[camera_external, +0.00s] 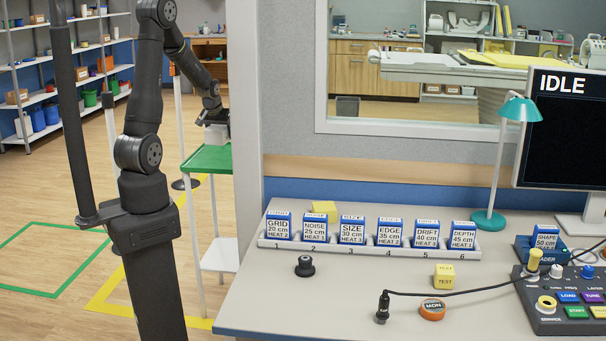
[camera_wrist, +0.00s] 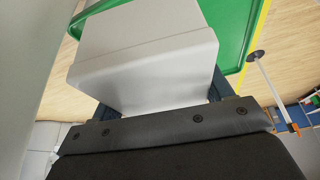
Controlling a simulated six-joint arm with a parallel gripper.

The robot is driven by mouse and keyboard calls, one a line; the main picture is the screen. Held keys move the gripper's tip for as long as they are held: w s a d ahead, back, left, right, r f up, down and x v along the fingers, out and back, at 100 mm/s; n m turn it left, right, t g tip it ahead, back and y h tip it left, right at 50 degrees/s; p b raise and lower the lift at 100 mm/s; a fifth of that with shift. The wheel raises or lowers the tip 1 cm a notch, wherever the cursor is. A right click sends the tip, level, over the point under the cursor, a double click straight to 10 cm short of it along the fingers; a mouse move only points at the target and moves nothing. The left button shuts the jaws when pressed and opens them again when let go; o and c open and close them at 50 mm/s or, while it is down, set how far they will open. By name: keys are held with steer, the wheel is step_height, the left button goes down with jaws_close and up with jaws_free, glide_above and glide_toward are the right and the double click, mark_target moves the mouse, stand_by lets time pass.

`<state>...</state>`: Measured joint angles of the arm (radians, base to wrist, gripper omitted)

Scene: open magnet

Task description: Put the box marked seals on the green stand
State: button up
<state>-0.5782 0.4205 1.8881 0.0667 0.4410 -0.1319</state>
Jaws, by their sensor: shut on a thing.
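The green stand (camera_external: 207,160) is a green-topped table on white legs, left of the desk and partly hidden by the wall edge. Its green top also shows in the wrist view (camera_wrist: 235,40). My gripper (camera_external: 213,119) is over the stand, with its fingers (camera_wrist: 160,108) shut on a white-grey box (camera_wrist: 145,55). In the external view the box (camera_external: 216,133) is just above or on the green top; I cannot tell whether it touches. No marking shows on the box faces in view, so I cannot read whether it says seals.
The wall edge (camera_external: 248,120) stands close to the right of the stand. The desk (camera_external: 350,295) holds a rack of labelled boxes (camera_external: 365,250), a teal lamp (camera_external: 497,150) and a control panel (camera_external: 565,300). Shelves (camera_external: 60,75) stand at the back left; open floor lies before them.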

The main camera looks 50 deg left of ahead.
steer(key=w+a+f+n, duration=0.1)
steer(key=w+a, duration=0.2)
steer(key=a, duration=0.2)
steer(key=w+a+f, duration=0.1)
steer(key=w+a, duration=0.3)
steer(key=a, duration=0.2)
glide_above(225, 157)
steer(key=f, duration=0.5)
steer(key=shift+s+d+f, duration=0.15)
steer(key=shift+s+d, duration=0.2)
steer(key=shift+d, duration=0.05)
steer(key=shift+f, duration=2.2)
steer(key=shift+f, duration=0.1)
steer(key=o, duration=1.1)
steer(key=shift+c, duration=0.2)
steer(key=v, duration=1.2)
steer(key=shift+w+d, duration=0.2)
